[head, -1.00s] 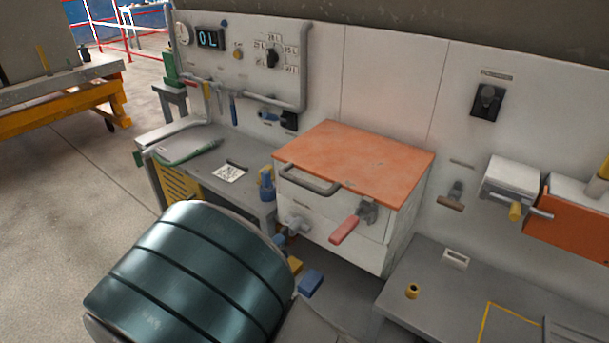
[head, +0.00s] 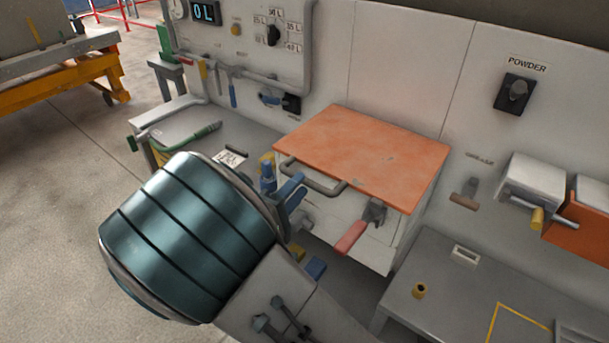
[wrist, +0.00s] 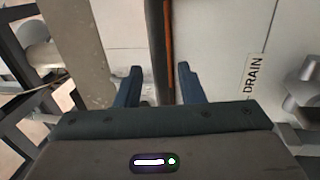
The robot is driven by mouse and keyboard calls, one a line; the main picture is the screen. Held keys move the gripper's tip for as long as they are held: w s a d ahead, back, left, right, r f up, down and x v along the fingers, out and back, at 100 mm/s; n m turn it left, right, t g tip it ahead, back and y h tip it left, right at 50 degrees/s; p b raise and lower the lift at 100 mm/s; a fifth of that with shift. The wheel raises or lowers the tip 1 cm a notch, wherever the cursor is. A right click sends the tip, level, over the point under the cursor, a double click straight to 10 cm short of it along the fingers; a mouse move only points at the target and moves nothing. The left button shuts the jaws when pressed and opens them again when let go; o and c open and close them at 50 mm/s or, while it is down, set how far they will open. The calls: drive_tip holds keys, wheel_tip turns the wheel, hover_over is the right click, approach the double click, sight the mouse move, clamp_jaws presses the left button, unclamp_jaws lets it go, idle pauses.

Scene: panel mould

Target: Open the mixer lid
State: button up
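The mixer lid (head: 375,150) is a flat orange panel lying closed on the white mixer box (head: 350,222). Its dark grey bar handle (head: 325,188) runs along the front edge. My gripper (head: 292,194) is at the left end of the handle in the head view, partly hidden by my wrist. In the wrist view, my gripper (wrist: 159,85) has its two blue fingers apart. The dark handle bar (wrist: 155,50) and a thin orange lid edge (wrist: 168,50) show between them. I cannot tell whether either finger touches the bar.
A red-handled lever (head: 350,237) sticks out from the mixer front. A DRAIN label (wrist: 254,75) shows beside a grey fitting (wrist: 305,90). A grey table (head: 450,300) is at the right.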

drive_tip(key=shift+x, duration=1.6)
clamp_jaws()
